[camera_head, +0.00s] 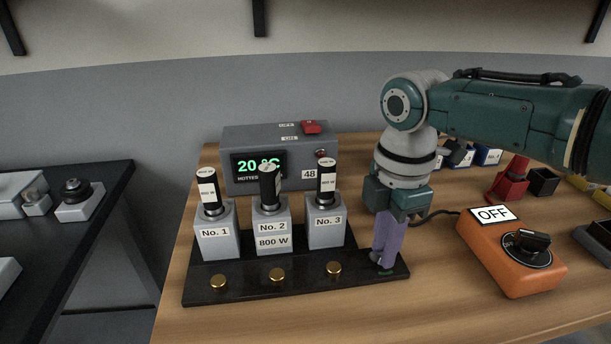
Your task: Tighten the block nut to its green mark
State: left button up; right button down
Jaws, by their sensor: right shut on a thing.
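My right gripper (381,259) points straight down at the right end of the black base plate (245,289). Its purple fingers are shut on the block nut (375,257), a small dark grey piece mostly hidden by the fingers. A small green mark (386,273) shows on the plate just in front of the fingertips. I cannot tell how the nut is turned relative to the mark. On the plate stand three grey blocks, No. 1 (216,236), No. 2 (272,224) and No. 3 (326,229), each with a black-handled 800 W heater upright in it. My left gripper is not in view.
A grey controller (207,152) reading 20 °C stands behind the blocks. An orange switch box (497,262) labelled OFF is right of my gripper. Red and blue-and-white items lie behind the arm. Brass knobs (277,274) line the plate's front. The wooden table front is clear.

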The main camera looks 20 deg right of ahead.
jog(key=m+p, duration=0.1)
jog(key=m, duration=0.3)
jog(key=shift+r+m, duration=0.1)
jog(key=shift+m, duration=0.2)
jog(key=m+p, duration=0.1)
jog(key=m, duration=0.2)
jog(key=shift+m, duration=0.4)
jog(key=m+p, duration=0.1)
jog(key=m, duration=0.6)
jog(key=shift+m, duration=0.7)
